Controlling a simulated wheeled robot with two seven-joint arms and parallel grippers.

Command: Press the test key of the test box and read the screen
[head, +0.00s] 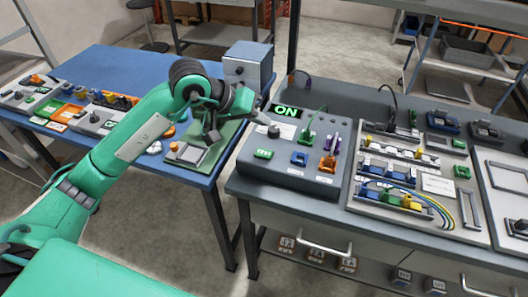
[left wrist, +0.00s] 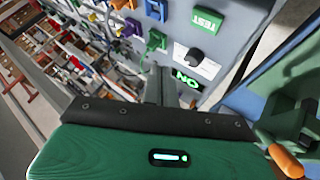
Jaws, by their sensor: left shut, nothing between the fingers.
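The grey test box (head: 290,178) stands on the bench, right of centre in the head view. Its screen (head: 285,110) is lit and reads ON in green; the screen also shows in the left wrist view (left wrist: 187,79). The green test key (head: 263,153) is at the box's front left, and its TEST label is legible in the left wrist view (left wrist: 207,20). A dark knob (head: 273,131) sits between key and screen. My left gripper (head: 258,116) is shut and empty above the box's left side, near knob and screen, apart from the key. My right gripper is out of view.
Green, blue, orange and purple plugs (head: 328,162) stand on the box, right of the key. A panel (head: 455,228) with coloured connectors and wires lies to the right. A blue table (head: 95,62) with small parts is at the left, with a gap before the bench.

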